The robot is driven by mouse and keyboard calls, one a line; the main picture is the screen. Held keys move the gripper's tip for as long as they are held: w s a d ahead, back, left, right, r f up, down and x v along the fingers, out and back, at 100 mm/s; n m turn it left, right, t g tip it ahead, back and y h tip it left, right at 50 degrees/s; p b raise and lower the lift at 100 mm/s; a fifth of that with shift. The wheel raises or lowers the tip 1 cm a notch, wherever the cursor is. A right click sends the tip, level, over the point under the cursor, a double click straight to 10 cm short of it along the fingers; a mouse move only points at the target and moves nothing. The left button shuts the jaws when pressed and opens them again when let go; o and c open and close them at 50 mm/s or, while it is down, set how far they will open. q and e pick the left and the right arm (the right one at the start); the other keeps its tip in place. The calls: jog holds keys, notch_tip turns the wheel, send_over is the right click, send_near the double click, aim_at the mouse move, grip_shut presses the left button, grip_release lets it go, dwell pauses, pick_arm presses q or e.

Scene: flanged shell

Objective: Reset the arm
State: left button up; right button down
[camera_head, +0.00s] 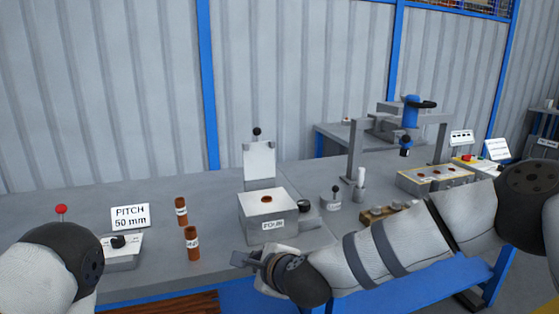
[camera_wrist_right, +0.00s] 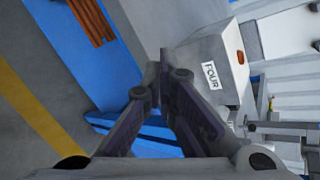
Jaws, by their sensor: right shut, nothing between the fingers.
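My right arm reaches in from the right in the head view. Its gripper (camera_head: 246,259) is shut and empty, in front of the grey box labelled FOUR (camera_head: 268,222) near the bench's front edge. In the right wrist view the two fingertips (camera_wrist_right: 163,68) meet, with the box (camera_wrist_right: 212,62) just beyond and to their right. The box has a brown round piece in its top and a raised plate behind it. My left arm shows only as a pale link and dark joint at the lower left; its gripper is out of view.
Two brown labelled cylinders (camera_head: 192,243) stand on the bench left of the box, near a PITCH 50 mm sign (camera_head: 130,217). A wooden block (camera_head: 382,213) lies behind my right forearm. A grey frame with a blue tool (camera_head: 411,110) stands at the back right.

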jog(key=s+d+f+n+g+h, duration=0.1)
jog(key=s+d+f+n+g, duration=0.2)
jog(key=s+d+f+n, duration=0.6)
jog(key=s+d+f+n+g+h, duration=0.1)
jog(key=s+d+f+n+g, duration=0.2)
jog(key=s+f, duration=1.05)
jog(key=s+d+n+g+h, duration=0.1)
jog(key=s+d+n+g, duration=0.2)
jog(key=s+d, duration=0.4)
jog(key=s+d+n+g+h, duration=0.2)
jog(key=s+d, duration=0.6)
jog(key=s, duration=0.8)
jog(key=shift+d+r+n+g, duration=0.15)
jog(key=shift+r+n+g, duration=0.25)
jog(key=shift+n, duration=0.3)
